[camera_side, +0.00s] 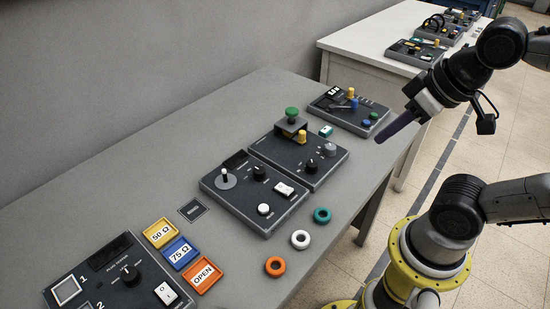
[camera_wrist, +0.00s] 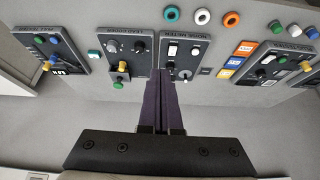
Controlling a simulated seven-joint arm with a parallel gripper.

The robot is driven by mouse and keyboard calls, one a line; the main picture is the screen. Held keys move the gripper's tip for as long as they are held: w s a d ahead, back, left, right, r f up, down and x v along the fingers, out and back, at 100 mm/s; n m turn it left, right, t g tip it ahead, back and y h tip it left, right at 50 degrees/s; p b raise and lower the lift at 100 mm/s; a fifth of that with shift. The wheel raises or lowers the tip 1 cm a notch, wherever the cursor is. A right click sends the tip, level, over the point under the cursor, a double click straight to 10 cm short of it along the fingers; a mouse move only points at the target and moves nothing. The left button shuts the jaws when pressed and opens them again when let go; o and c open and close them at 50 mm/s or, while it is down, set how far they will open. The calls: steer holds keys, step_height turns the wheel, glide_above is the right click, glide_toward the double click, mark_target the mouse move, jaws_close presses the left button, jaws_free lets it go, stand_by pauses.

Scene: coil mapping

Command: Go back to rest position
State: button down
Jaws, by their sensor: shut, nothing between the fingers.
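Three coil rings lie on the table in front of the panels: a teal ring (camera_side: 322,215), a white ring (camera_side: 300,240) and an orange ring (camera_side: 275,267). The rings are apart from the gripper. In the wrist view the teal ring (camera_wrist: 171,14), white ring (camera_wrist: 202,16) and orange ring (camera_wrist: 232,19) show at the top.
The grey table (camera_side: 130,170) carries several control panels, such as the joystick panel (camera_side: 252,195) and the panel with a green knob (camera_side: 300,155). Yellow, blue and orange labelled trays (camera_side: 203,276) sit at the lower left. A white table (camera_side: 375,40) with more panels stands behind.

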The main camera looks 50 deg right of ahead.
steer(key=shift+f, duration=0.55)
